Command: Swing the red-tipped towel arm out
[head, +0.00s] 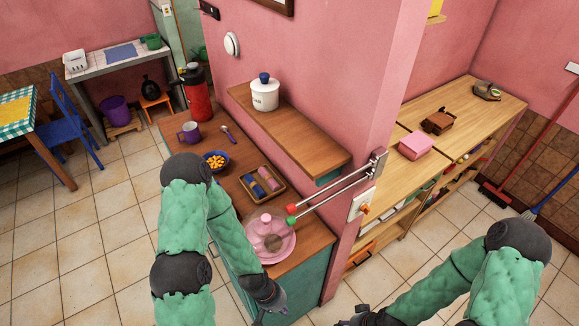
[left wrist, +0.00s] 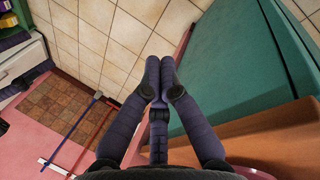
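The towel rack's bracket (head: 376,164) is fixed to the end of the pink wall. Two thin metal arms reach from it to the lower left, close together and nearly parallel, over the counter. The upper ends in a red tip (head: 291,209), the lower in a green tip (head: 291,220). My left gripper (head: 278,302) is below the tips, by the counter's near end. In the left wrist view its fingers (left wrist: 160,62) meet with nothing between them. My right gripper (head: 352,320) is mostly cut off at the bottom edge. No rack shows in the left wrist view.
A pink glass dome on a plate (head: 268,240) stands just under the tips. The counter (head: 309,243) also holds a tray, bowl, mug and red flask. A wall shelf (head: 305,136) is above. A switch plate with an orange knob (head: 365,209) is below the bracket.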

